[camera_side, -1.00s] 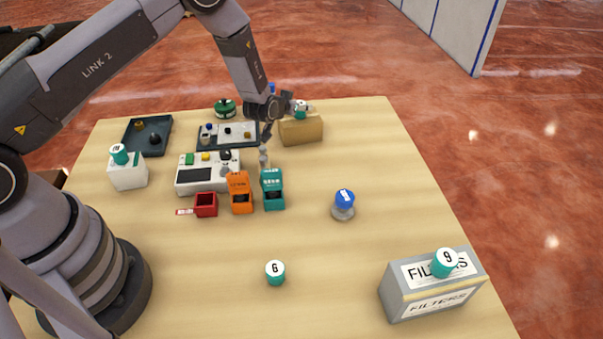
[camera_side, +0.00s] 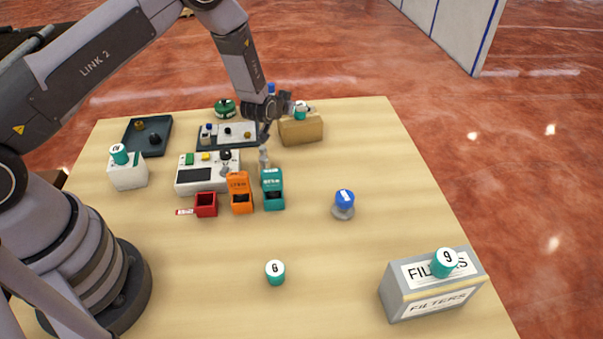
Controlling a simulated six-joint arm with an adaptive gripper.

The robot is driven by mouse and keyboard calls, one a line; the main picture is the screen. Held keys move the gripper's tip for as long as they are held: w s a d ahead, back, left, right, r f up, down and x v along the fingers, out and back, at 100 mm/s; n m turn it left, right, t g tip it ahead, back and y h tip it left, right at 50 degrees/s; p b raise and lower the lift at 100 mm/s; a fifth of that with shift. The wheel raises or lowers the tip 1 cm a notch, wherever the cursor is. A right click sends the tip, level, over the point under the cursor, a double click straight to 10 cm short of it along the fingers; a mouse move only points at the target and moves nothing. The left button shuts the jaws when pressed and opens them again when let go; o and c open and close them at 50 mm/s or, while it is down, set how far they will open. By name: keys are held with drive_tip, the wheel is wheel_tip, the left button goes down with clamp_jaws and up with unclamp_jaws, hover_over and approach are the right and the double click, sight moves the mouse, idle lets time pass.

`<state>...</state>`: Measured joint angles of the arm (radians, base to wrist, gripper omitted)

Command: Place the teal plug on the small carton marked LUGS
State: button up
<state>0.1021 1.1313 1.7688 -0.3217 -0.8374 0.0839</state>
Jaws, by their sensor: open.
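Several teal plugs show. One (camera_side: 300,113) is at the top of the small brown carton (camera_side: 302,131) at the back. My gripper (camera_side: 292,106) is open beside that plug and overlaps it in the picture; I cannot tell whether the plug is between the fingers. Another teal plug (camera_side: 119,155) sits on a small white carton (camera_side: 128,178) at the left. A teal plug marked 6 (camera_side: 275,273) stands on the table, and one marked 9 (camera_side: 444,263) is on the grey FILTERS carton (camera_side: 402,300). No LUGS marking is readable on either small carton.
A white device (camera_side: 207,184), red (camera_side: 206,205), orange (camera_side: 240,203) and teal (camera_side: 273,200) bins, and a blue-topped part (camera_side: 344,203) stand mid-table. Dark trays (camera_side: 165,130) and a green round part (camera_side: 225,108) are behind. The front middle of the wooden table (camera_side: 330,270) is mostly clear.

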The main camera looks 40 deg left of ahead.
drive_tip(key=v, duration=1.1)
drive_tip(key=s+r+g+h, duration=0.1)
drive_tip(key=s+r, duration=0.2)
drive_tip(key=r, duration=0.4)
drive_tip(key=s+r+m+g+h, duration=0.1)
drive_tip(key=s+r, duration=0.3)
drive_tip(key=r, duration=0.3)
drive_tip(key=s+r+g+h, duration=0.1)
drive_tip(key=s+r, duration=0.2)
drive_tip(key=r, duration=0.4)
drive_tip(key=s+a+r+g, duration=0.1)
drive_tip(key=s+r, duration=0.2)
drive_tip(key=s, duration=0.9)
drive_tip(key=s+a+r+m+g, duration=0.1)
drive_tip(key=s+a+r+g, duration=0.1)
drive_tip(key=s, duration=1.1)
drive_tip(key=shift+s+a+r+y, duration=0.2)
drive_tip(key=shift+r+y, duration=0.2)
drive_tip(key=shift+r, duration=0.25)
